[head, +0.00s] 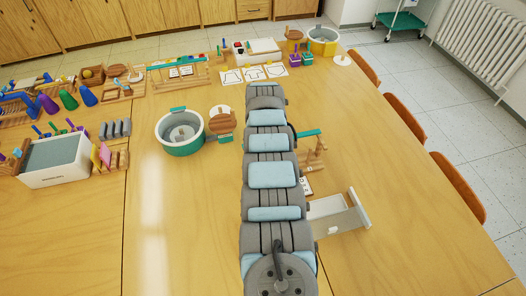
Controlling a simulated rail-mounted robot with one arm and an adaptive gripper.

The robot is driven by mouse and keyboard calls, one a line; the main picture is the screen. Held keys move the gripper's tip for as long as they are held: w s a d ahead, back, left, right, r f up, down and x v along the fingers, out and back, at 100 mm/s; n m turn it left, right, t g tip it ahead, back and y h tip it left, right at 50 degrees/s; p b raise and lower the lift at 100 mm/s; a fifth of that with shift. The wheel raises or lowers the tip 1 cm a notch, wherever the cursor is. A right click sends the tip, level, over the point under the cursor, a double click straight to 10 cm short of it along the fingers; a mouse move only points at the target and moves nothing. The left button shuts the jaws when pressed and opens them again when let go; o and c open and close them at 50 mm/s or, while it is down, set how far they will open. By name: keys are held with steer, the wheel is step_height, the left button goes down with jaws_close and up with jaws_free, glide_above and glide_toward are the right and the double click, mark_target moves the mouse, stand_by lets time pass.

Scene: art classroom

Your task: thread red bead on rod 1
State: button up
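My arm stretches from the bottom middle up the centre of the table. My gripper cannot be made out; the arm's links cover the area around its far end. A small wooden stand with upright pegs (313,158) shows partly at the right of my arm, and the arm hides its left part. I cannot tell whether one of its pegs is rod 1. I cannot pick out the red bead; it is hidden or too small to tell.
A teal and white round tub (181,149) and a wooden round-topped item (221,120) stand left of my arm. A grey-white bracket (340,214) stands at right. A grey bin (56,162) is far left. The front right table (425,235) is clear; chairs (458,187) line its right edge.

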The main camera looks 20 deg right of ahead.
steer(key=shift+f+b, duration=1.5)
steer(key=shift+b, duration=0.1)
stand_by(2.0)
stand_by(0.4)
steer(key=o, duration=0.8)
steer(key=shift+r, duration=0.2)
steer(key=shift+w+a+r, duration=0.1)
steer(key=shift+r, duration=0.75)
steer(key=r, duration=1)
steer(key=shift+d, duration=0.25)
